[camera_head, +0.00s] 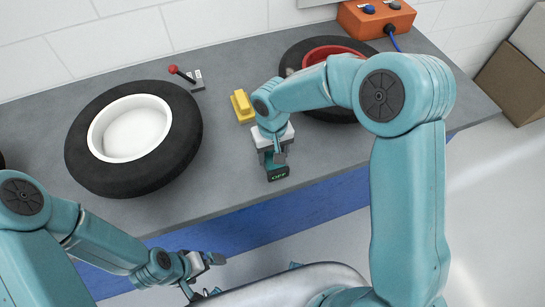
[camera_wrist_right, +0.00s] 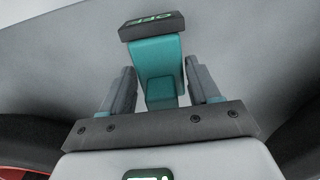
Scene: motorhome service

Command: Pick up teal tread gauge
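The teal tread gauge (camera_head: 278,165) has a dark display head with green lettering and is at the middle of the workbench, toward its front edge. It also shows in the right wrist view (camera_wrist_right: 158,56). My right gripper (camera_head: 272,157) points down over it. In the wrist view, the fingers of my right gripper (camera_wrist_right: 160,84) stand on either side of the teal body, with narrow gaps showing. Whether the gauge touches the bench is hidden. My left gripper (camera_head: 207,263) is in front of the bench, away from the gauge; its finger opening is unclear.
A tyre with a white rim (camera_head: 132,130) lies left on the grey bench (camera_head: 228,190). A red-rimmed tyre (camera_head: 298,52) lies behind my right arm. A yellow block (camera_head: 241,105), a red-knobbed lever (camera_head: 185,75) and an orange control box (camera_head: 375,18) stand toward the back.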

